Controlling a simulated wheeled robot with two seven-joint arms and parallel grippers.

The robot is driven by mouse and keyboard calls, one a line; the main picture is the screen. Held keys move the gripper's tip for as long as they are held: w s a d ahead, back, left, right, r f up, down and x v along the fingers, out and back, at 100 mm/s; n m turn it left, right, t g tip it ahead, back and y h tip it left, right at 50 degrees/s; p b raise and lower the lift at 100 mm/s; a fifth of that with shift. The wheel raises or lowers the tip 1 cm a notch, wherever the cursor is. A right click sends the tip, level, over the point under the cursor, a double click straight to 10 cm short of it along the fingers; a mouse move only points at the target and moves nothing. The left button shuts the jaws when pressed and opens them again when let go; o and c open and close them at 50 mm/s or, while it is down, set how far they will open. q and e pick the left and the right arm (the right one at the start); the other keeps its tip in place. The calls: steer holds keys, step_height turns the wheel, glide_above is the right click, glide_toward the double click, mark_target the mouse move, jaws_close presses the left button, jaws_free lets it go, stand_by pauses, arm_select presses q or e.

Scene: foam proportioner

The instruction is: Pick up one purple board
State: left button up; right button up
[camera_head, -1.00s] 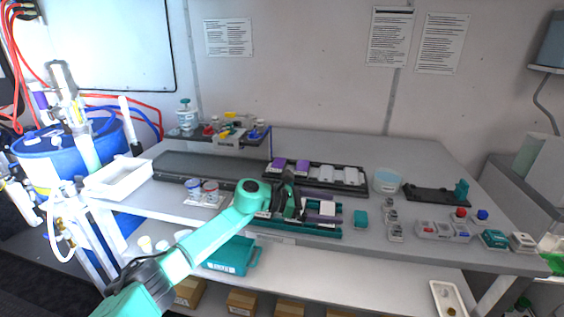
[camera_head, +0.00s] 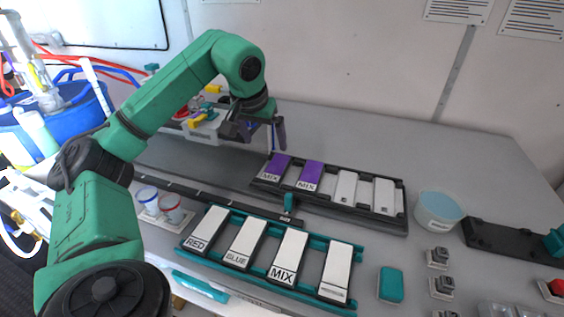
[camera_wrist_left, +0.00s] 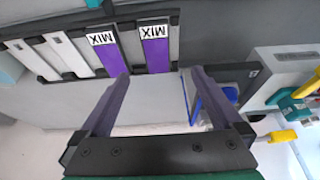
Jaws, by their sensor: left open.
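Two purple boards with white MIX labels lie side by side in the left part of a black rack (camera_head: 380,219): the left one (camera_head: 279,163) and the right one (camera_head: 311,172). In the left wrist view they show at the top, one board (camera_wrist_left: 155,52) right of the other (camera_wrist_left: 108,55). My left gripper (camera_head: 270,133) is raised above and behind the left end of the rack. Its fingers (camera_wrist_left: 158,82) are spread with nothing between them, apart from the boards. My right gripper is not in view.
White boards (camera_head: 345,187) fill the rack's right part. In front, a teal rack (camera_head: 190,243) holds several white labelled boards. A round tub (camera_head: 438,208) stands right. Small bottles and yellow-handled fittings (camera_head: 200,118) stand behind my arm. The grey table behind the black rack is clear.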

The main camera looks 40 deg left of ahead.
arm_select(q)
glide_toward(275, 170)
steer(key=shift+w+a+f+p, duration=0.2)
steer(key=shift+a+f+p, duration=0.2)
steer(key=shift+f, duration=0.3)
steer(key=x, duration=0.2)
steer(key=p+x, duration=0.1)
steer(key=x, duration=0.2)
steer(key=shift+w+d+f, duration=0.2)
steer(key=shift+f, duration=0.1)
steer(key=shift+w+f, duration=0.1)
steer(key=shift+f, duration=0.3)
steer(key=c, duration=1.4)
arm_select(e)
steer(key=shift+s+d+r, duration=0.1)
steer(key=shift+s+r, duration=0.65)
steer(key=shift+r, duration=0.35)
